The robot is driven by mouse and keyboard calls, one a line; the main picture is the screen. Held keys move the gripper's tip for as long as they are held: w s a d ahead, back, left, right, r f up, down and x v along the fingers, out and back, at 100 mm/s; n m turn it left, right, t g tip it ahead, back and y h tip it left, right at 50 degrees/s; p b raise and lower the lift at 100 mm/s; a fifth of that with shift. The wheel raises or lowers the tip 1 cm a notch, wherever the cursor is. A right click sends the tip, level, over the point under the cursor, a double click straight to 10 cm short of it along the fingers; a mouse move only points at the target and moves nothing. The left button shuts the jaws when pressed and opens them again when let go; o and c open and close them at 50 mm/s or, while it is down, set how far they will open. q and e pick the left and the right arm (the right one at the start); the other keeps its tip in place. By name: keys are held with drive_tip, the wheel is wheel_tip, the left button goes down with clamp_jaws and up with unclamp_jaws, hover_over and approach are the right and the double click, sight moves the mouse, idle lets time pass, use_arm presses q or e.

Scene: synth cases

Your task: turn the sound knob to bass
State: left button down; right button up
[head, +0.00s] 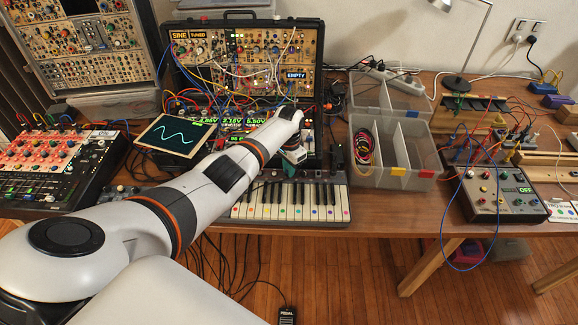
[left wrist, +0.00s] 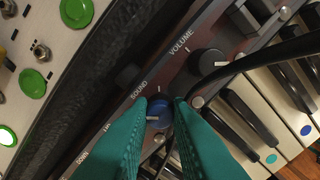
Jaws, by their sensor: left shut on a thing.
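The sound knob (left wrist: 157,112) is a small blue knob with a pale pointer line, beside the printed word SOUND on the keyboard's dark panel in the left wrist view. My left gripper (left wrist: 165,104) has teal fingers, shut on the knob from both sides. In the head view my left gripper (head: 291,167) is over the keyboard's upper edge, and the knob is hidden there. The keyboard (head: 290,213) has white keys with coloured dots. The small marks around the knob are partly covered, and I cannot read a bass mark. My right gripper is not in view.
A black volume knob (left wrist: 207,66) is close by on the same panel, with a black cable (left wrist: 265,57) passing near it. Clear bins (head: 385,181) are right of the keyboard. A synth case (head: 247,30) stands behind, and a screen (head: 176,135) is to the left.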

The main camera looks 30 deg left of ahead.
use_arm(q)
drive_tip(key=shift+n, duration=0.4)
drive_tip(key=c, duration=1.3)
unclamp_jaws()
drive_tip(key=shift+c, duration=0.2)
wheel_tip(320, 180, up, 12)
